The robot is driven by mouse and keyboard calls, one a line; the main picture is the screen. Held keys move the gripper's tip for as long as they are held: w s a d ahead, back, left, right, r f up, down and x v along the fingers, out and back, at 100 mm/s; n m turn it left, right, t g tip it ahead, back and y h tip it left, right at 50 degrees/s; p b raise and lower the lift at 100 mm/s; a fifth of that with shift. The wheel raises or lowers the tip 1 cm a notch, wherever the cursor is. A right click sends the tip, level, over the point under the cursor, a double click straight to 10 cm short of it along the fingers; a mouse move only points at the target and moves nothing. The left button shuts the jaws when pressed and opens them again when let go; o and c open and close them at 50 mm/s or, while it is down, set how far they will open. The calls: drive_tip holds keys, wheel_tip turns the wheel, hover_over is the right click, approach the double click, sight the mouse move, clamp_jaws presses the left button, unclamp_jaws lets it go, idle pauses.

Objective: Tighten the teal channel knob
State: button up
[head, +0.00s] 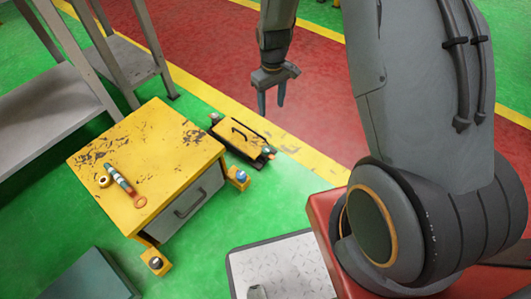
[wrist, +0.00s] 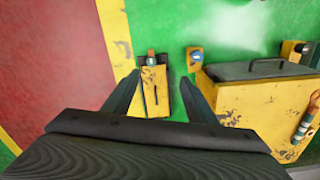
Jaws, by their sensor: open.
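A small yellow channel block (head: 240,137) with a dark slot lies on a black base on the floor, right of the yellow cabinet. A small teal knob (head: 267,150) sits at its near right end, with a reddish part beside it. In the wrist view a blue-teal knob (wrist: 152,61) with an orange-brown part shows at the block's upper end. Another small, pale bluish knob (head: 214,117) is at its far left end. My gripper (head: 271,104) is open and empty, pointing down above and beyond the block. In the wrist view its fingers (wrist: 160,82) frame the block, apart from it.
The worn yellow cabinet (head: 150,150) has a grey drawer (head: 190,207) and a striped tool (head: 120,180) on top. A blue-topped yellow bracket (head: 240,178) stands at its corner, near the block. Grey shelving (head: 60,95) is at left. Floor beyond the block is clear.

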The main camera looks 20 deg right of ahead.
drive_tip(key=n+b, duration=0.2)
drive_tip(key=b, duration=0.7)
hover_over(266, 149)
wheel_tip(266, 149, down, 26)
drive_tip(key=shift+f, duration=0.2)
drive_tip(key=shift+f+b, duration=1.6)
drive_tip(key=shift+f, duration=2.35)
drive_tip(key=shift+c, duration=0.4)
drive_tip(key=c, duration=1)
